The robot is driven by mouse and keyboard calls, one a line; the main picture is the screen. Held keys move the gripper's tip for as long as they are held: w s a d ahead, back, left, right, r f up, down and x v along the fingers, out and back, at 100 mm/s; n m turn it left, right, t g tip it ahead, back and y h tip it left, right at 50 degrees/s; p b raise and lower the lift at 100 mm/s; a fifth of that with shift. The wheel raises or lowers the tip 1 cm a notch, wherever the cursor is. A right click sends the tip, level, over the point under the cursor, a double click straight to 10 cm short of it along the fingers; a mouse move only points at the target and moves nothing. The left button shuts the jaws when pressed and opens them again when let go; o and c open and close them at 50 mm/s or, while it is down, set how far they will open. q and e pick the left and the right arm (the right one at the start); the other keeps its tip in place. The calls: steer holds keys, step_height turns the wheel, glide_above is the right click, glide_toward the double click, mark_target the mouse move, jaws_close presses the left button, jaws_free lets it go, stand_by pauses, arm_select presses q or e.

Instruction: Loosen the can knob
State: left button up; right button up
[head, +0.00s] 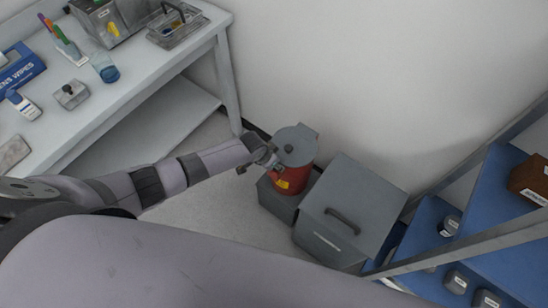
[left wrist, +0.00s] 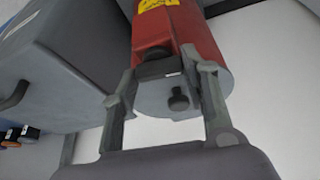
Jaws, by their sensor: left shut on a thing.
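A red can (head: 291,181) with a grey lid (head: 296,140) and a yellow label stands on a grey box on the floor, by the wall. In the left wrist view the can (left wrist: 165,28) appears upside down. A small black knob (left wrist: 179,98) sits on top of its lid. A dark knob (left wrist: 155,53) is on the can's side near the rim, beside a grey bracket. My left gripper (head: 270,161) is at the can's left side, its fingers either side of the dark knob and shut on it. The fingertips partly hide the contact. My right gripper is not in view.
A grey bin (head: 352,205) with a dark handle stands close right of the can. A white bench (head: 110,95) with bottles and trays is at the left. Blue shelves (head: 505,195) with jars are at the right. The wall (head: 360,60) is close behind the can.

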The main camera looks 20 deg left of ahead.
arm_select(q)
steer(key=shift+n+p, duration=0.35)
steer(key=shift+n, duration=0.25)
steer(key=shift+y, duration=0.3)
steer(key=o, duration=1.1)
steer(key=shift+o, duration=0.2)
steer(key=v, duration=1.2)
steer(key=shift+s, duration=0.2)
steer(key=shift+f, duration=0.1)
